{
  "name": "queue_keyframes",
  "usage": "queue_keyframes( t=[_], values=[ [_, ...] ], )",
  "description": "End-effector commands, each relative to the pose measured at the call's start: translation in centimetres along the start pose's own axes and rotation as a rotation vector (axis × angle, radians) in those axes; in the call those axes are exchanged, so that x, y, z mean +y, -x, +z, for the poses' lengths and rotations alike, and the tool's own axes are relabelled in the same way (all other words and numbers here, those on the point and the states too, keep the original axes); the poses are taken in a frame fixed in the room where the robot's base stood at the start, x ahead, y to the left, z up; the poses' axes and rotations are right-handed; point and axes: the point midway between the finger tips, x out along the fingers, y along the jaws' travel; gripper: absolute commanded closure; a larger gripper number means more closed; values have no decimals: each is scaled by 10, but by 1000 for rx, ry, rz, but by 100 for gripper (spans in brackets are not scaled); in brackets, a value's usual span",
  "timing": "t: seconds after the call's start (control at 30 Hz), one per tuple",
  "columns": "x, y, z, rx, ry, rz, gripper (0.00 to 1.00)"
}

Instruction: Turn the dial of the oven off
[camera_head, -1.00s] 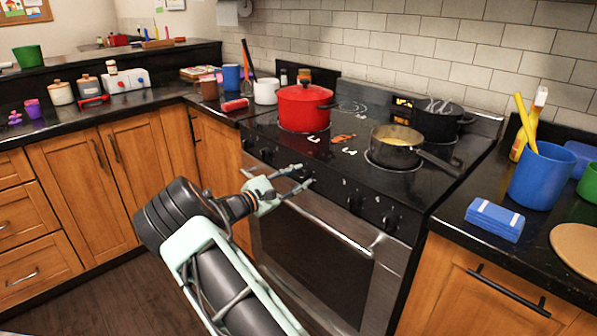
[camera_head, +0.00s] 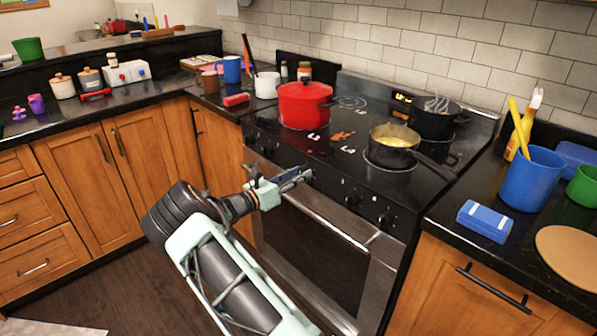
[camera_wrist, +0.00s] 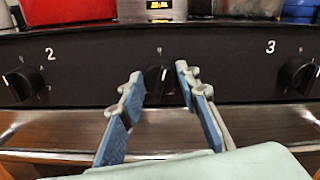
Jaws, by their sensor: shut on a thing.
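My gripper (camera_head: 302,176) is at the oven's black front panel, below the cooktop. In the wrist view my gripper (camera_wrist: 159,77) has its two blue-grey fingers on either side of the middle black dial (camera_wrist: 157,82), shut on it. The fingers hide part of this dial, and its exact setting is hard to read. The oven (camera_head: 317,247) has a steel door with a dark window and a long handle. Another dial (camera_wrist: 24,83) marked 2 is at the left, and a dial (camera_wrist: 299,75) marked 3 is at the right.
A red pot (camera_head: 304,107) and a pan of yellow food (camera_head: 394,150) stand on the cooktop, with a black pot (camera_head: 436,120) behind. More dials (camera_head: 384,220) are right of my gripper. The oven handle (camera_wrist: 60,130) runs just below the fingers. Open floor lies left.

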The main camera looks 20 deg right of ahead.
Motion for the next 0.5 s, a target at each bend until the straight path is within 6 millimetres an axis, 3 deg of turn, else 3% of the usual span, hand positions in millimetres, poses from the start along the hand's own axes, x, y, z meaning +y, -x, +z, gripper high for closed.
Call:
queue_keyframes(
  t=[0.5],
  values=[
    [1,0,0,0,275,0,94]
  ],
)
